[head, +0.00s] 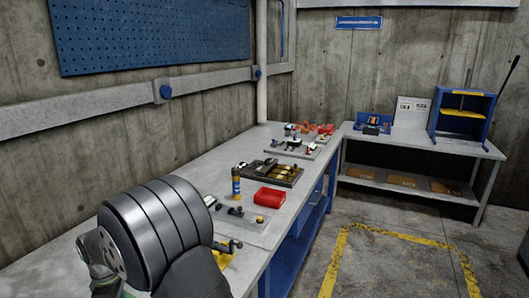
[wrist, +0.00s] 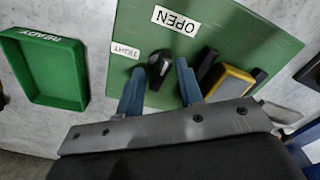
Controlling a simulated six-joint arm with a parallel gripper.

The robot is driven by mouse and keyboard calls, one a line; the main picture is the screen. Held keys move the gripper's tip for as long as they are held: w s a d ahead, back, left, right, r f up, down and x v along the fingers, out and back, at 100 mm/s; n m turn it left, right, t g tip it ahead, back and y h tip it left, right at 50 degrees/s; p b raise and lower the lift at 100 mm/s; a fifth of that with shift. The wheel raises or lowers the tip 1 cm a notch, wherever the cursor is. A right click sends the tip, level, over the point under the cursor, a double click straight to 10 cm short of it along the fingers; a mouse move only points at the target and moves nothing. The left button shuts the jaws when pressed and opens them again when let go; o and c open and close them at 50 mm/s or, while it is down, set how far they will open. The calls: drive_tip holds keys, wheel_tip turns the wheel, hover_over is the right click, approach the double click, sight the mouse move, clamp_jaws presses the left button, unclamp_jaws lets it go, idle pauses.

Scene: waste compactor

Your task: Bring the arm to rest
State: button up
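In the wrist view my gripper (wrist: 160,70) is open, its two blue fingers spread apart over a green board (wrist: 145,25). A black knob or lever (wrist: 158,66) shows between the fingertips, with gaps to the fingers; I cannot tell how far below them it is. A yellow and black piece (wrist: 232,82) lies to the right of the fingers. In the head view my arm fills the lower left and my gripper's fingers are not visible.
A green tray marked READY (wrist: 50,75) is left of the board. On the long bench (head: 215,170) are a red box (head: 270,197), a yellow and black cylinder (head: 236,181) and a dark tray (head: 272,176). A side table (head: 420,140) stands at the back right. Yellow-lined floor (head: 390,255) is clear.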

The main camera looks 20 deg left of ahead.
drive_tip(key=shift+n, duration=1.2)
wheel_tip(320, 180, up, 17)
drive_tip(key=m, duration=0.9)
wheel_tip(320, 180, down, 17)
drive_tip(key=shift+c, duration=0.4)
clamp_jaws()
